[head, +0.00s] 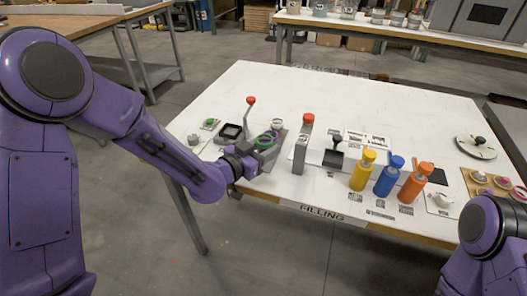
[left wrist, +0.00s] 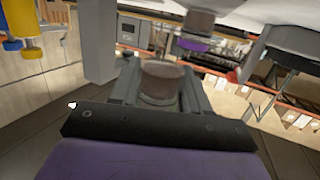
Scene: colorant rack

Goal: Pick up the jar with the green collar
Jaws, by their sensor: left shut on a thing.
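The jar with the green collar (head: 266,141) is near the front left of the white table in the head view. My left gripper (head: 264,151) is shut on this jar, whose lower body is mostly hidden by the fingers. Whether the jar touches the table is unclear. My right arm shows at the lower right, but its gripper is out of view.
A second jar (head: 277,125) stands just behind; its purple collar (left wrist: 195,45) shows in the wrist view. A grey post (head: 301,148) stands close right. A red-knobbed lever (head: 250,101) is behind left. Yellow (head: 362,172), blue (head: 388,177) and orange (head: 415,184) bottles stand further right.

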